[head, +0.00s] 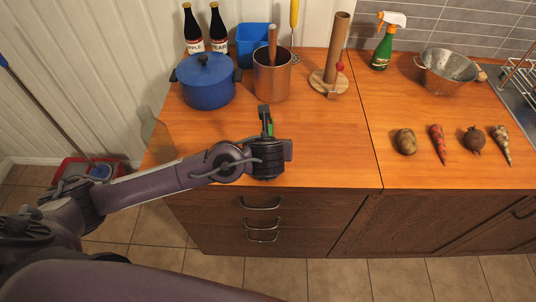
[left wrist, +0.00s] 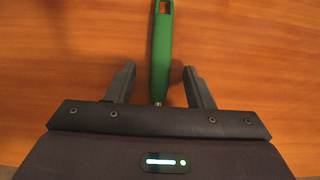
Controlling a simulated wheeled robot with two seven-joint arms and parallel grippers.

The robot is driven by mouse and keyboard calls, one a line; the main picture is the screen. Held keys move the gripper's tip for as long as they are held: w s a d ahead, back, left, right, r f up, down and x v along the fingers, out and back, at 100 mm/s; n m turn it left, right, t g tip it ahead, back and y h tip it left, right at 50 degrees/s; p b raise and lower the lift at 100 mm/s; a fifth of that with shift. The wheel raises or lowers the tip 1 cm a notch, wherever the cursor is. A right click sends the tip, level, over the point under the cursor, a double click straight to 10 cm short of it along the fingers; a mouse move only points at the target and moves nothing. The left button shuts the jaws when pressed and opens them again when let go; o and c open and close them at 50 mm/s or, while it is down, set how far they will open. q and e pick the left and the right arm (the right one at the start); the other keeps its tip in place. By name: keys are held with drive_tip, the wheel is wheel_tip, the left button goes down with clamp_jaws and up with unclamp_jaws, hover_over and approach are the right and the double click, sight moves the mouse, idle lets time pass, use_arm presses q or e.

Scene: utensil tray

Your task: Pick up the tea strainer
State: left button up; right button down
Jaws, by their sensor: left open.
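A green handle (left wrist: 161,45) with a short metal neck shows in the left wrist view. It lies over the wooden counter, and its far end is hidden by my gripper body, so I cannot see a strainer bowl. My left gripper (left wrist: 160,72) is open, with one finger on each side of the handle and a gap on both sides. In the head view my left gripper (head: 266,116) is low over the left part of the counter, and only a small bit of green (head: 271,128) shows beside its fingers.
Behind my gripper stand a blue pot (head: 205,88), a copper-coloured container (head: 271,82) and a paper-roll holder (head: 329,80). Vegetables, including a potato (head: 406,141) and a carrot (head: 438,144), lie to the right. The counter between is clear.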

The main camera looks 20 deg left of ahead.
use_arm(q)
clamp_jaws()
drive_tip(key=shift+r, duration=0.1)
